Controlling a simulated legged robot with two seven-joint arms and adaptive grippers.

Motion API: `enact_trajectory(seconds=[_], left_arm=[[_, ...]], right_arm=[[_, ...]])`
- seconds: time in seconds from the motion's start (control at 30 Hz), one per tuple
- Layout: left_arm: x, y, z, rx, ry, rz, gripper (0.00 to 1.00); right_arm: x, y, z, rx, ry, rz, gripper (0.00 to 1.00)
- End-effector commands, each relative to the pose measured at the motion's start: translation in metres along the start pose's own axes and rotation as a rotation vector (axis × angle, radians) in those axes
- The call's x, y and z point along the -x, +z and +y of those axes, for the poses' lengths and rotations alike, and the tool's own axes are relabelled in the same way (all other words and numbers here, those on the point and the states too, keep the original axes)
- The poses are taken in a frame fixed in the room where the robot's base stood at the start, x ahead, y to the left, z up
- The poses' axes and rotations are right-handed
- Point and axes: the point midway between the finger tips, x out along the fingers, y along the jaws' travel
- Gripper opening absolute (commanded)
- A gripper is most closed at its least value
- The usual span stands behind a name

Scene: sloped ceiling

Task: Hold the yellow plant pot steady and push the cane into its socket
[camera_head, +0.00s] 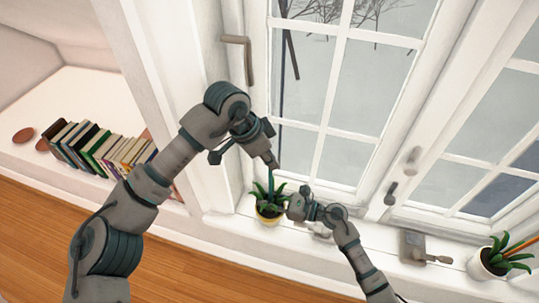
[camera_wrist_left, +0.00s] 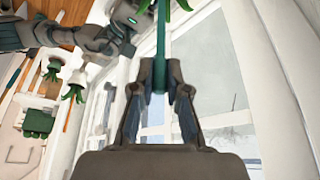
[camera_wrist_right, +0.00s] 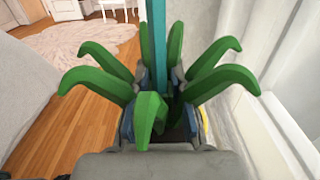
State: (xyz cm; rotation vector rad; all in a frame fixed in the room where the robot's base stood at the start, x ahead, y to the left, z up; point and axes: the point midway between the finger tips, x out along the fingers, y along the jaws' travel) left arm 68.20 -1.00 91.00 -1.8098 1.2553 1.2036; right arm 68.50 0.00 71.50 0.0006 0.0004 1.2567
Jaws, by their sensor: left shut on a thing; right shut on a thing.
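The yellow plant pot (camera_head: 266,219) with green leaves stands on the white window sill. My right gripper (camera_head: 290,209) is shut on the pot from its right side; a bit of yellow rim (camera_wrist_right: 204,122) shows beside the fingers in the right wrist view. The teal cane (camera_head: 271,182) stands roughly upright above the plant. My left gripper (camera_head: 272,163) is shut on the cane's upper part, above the leaves. The cane also shows between the fingers in the left wrist view (camera_wrist_left: 162,45) and among the leaves in the right wrist view (camera_wrist_right: 157,45). Its lower end and the socket are hidden.
A second plant in a white pot (camera_head: 478,268) stands at the sill's right end. A grey metal object (camera_head: 413,247) lies between the pots. The window (camera_head: 345,100) with handles rises close behind. A row of books (camera_head: 95,148) stands on a shelf at left.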

Motion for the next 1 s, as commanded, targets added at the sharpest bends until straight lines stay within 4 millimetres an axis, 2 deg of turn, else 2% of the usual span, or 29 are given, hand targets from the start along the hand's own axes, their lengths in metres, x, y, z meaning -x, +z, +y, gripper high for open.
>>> enact_trajectory(seconds=[0.13, 0.17, 0.2, 0.27, 0.3, 0.57, 0.67, 0.77, 1.0], left_arm=[[-0.004, 0.002, 0.0, 0.0, 0.0, -0.001, 0.0], [-0.004, 0.002, 0.0, 0.0, 0.0, 0.0, 0.17], [-0.004, 0.002, 0.0, 0.0, 0.0, 0.0, 0.27], [-0.004, 0.002, 0.0, 0.001, 0.0, 0.0, 0.42], [-0.004, 0.002, 0.0, 0.001, 0.0, 0.0, 0.43], [-0.003, 0.002, 0.0, 0.001, 0.0, 0.0, 0.43], [0.004, 0.001, -0.001, 0.001, -0.001, 0.001, 0.43], [0.019, 0.001, -0.001, 0.002, -0.001, 0.001, 0.43], [0.073, 0.001, -0.002, 0.002, -0.002, 0.002, 0.43]], right_arm=[[0.0, -0.001, 0.0, -0.001, -0.001, 0.002, 0.0], [0.0, -0.001, 0.0, -0.001, -0.001, 0.002, 0.0], [0.0, -0.001, 0.0, -0.001, -0.001, 0.002, 0.0], [0.0, -0.001, 0.0, -0.001, -0.001, 0.002, 0.0], [0.0, -0.001, 0.0, -0.001, -0.001, 0.002, 0.0], [0.0, -0.001, 0.0, -0.001, -0.001, 0.002, 0.0], [0.0, -0.001, 0.0, -0.001, -0.001, 0.002, 0.0], [0.0, -0.001, 0.0, -0.001, -0.001, 0.002, 0.0], [0.0, -0.001, 0.0, -0.001, -0.001, 0.002, 0.0]])
